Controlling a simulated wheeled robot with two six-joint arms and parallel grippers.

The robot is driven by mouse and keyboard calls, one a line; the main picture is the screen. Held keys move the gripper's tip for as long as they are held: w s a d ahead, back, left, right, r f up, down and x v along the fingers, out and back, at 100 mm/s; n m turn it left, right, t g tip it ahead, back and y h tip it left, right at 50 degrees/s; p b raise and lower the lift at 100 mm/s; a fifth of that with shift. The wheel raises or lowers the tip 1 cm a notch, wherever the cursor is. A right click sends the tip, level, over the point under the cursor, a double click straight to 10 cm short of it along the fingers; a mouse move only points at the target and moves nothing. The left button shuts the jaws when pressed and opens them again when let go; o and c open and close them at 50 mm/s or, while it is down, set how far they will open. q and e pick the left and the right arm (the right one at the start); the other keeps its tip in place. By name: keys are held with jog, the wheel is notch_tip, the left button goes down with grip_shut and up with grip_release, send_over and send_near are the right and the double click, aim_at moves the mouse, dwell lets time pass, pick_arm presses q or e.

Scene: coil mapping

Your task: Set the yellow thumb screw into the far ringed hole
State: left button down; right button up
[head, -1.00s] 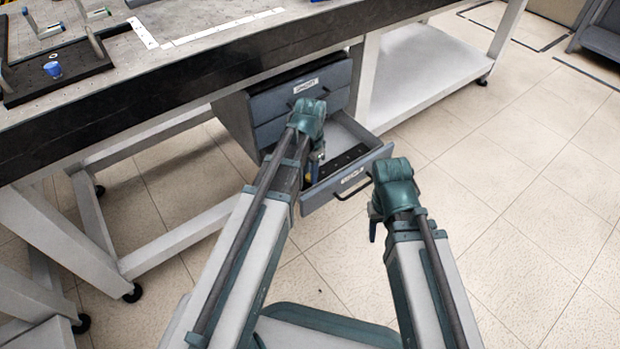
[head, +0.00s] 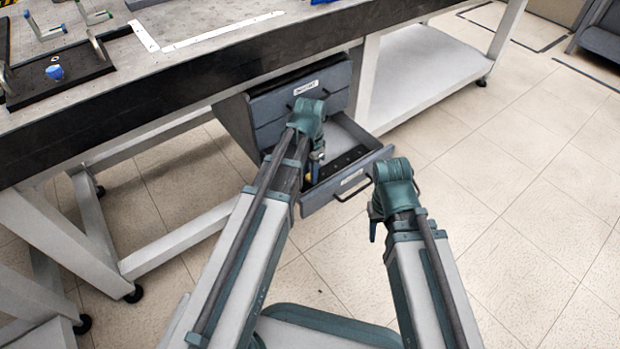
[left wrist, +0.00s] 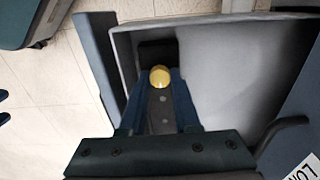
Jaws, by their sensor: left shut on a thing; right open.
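The yellow thumb screw (left wrist: 160,77) shows its round head between the fingers of my left gripper (left wrist: 160,90) in the left wrist view. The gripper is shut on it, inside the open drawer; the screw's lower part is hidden. In the head view my left gripper (head: 315,178) reaches down into the drawer, with a small yellow spot beside its fingers. My right gripper (head: 373,232) is open and empty, right of the drawer. The dark fixture plate (head: 90,68) lies on the table at far left; its ringed holes are too small to tell apart.
The open drawer (head: 376,157) holds a dark strip with holes (head: 345,160). A blue knob (head: 55,72) stands on the fixture plate, near upright posts (head: 98,47). The table's thick black front edge (head: 180,88) lies between drawer and fixture. The floor at right is clear.

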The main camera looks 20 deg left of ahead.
pick_arm(q)
jog(key=shift+r+p, duration=1.25)
jog(key=shift+r, duration=0.1)
notch_tip(320, 180, up, 4)
jog(key=p, duration=0.3)
jog(key=shift+f, duration=0.35)
